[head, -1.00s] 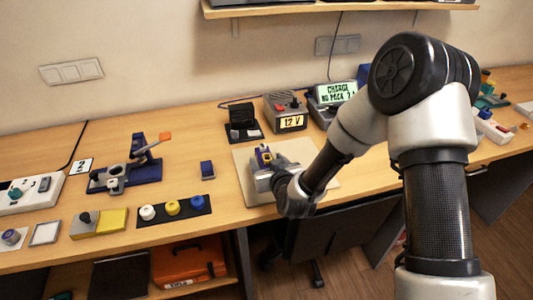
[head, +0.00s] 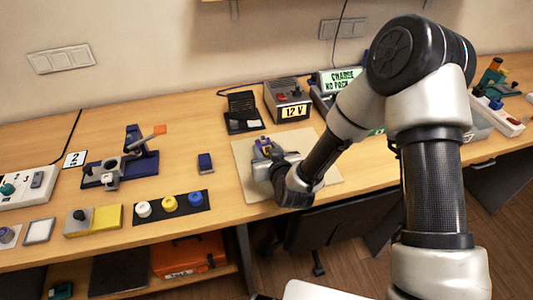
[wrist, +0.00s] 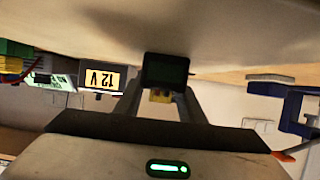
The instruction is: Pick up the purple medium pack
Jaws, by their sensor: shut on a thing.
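The purple pack (head: 262,145) shows as a small purple and yellow piece at the tip of my gripper (head: 268,152), over the pale mat (head: 240,165). My gripper is shut on it. In the wrist view, which is upside down, a dark block with a yellow part (wrist: 160,95) sits between the two fingers of my gripper (wrist: 165,85). Its purple colour is hard to make out there. Most of the pack is hidden by the gripper. I cannot tell whether it touches the mat.
Behind the mat stand a black cradle (head: 242,112), a 12 V unit (head: 288,100) and a charger with a green display (head: 340,78). To the left are a small blue block (head: 205,163), a strip with three knobs (head: 170,207) and a blue fixture (head: 130,165).

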